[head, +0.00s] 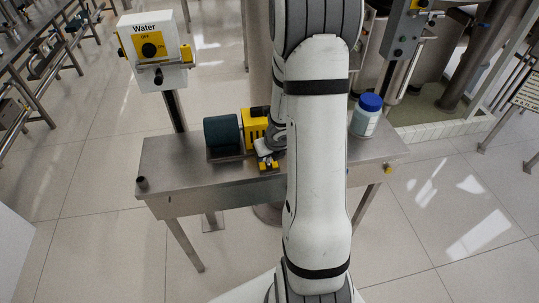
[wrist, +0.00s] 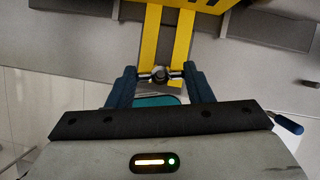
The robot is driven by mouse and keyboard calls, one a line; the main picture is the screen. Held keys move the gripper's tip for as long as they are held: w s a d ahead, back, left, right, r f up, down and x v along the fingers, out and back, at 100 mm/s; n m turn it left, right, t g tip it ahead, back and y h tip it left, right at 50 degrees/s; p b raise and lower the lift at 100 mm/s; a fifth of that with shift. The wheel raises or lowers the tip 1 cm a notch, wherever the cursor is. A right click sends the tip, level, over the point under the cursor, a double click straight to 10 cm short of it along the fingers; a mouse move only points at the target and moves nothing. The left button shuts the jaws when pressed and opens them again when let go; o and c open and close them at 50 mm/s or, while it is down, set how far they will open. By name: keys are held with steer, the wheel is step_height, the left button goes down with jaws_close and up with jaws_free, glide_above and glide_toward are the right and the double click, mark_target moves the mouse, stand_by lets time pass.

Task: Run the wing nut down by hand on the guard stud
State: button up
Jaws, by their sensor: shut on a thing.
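The metal wing nut (wrist: 168,75) shows in the wrist view with a dark round centre, where the stud (wrist: 159,73) appears to be. It lies across the lower end of the yellow guard (wrist: 154,40), which has two yellow strips. My gripper (wrist: 160,78) is shut on the wing nut, one blue finger at each wing. In the head view my gripper (head: 265,150) is down at the yellow guard (head: 256,124) on the bench. The wing nut is too small to make out there, and how far down the stud it sits cannot be told.
A dark teal drum-shaped machine part (head: 222,134) is left of the guard on the steel bench (head: 180,170). A white jar with a blue lid (head: 367,112) stands right of my arm. A water control box (head: 155,52) stands behind the bench.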

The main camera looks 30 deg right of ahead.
steer(key=shift+m+h, duration=0.3)
steer(key=shift+m, duration=0.4)
steer(key=shift+a, duration=0.1)
steer(key=shift+w+m+h, duration=0.1)
steer(key=shift+m+h, duration=0.5)
steer(key=shift+m, duration=1)
steer(key=shift+a+m+g+b, duration=0.1)
steer(key=shift+m+g+b, duration=0.2)
steer(key=shift+m, duration=0.4)
steer(key=shift+m+g+h, duration=0.3)
steer(key=shift+m+h, duration=0.2)
steer(key=shift+m, duration=0.4)
steer(key=m+g+h, duration=0.1)
steer(key=m, duration=0.2)
steer(key=shift+w, duration=0.1)
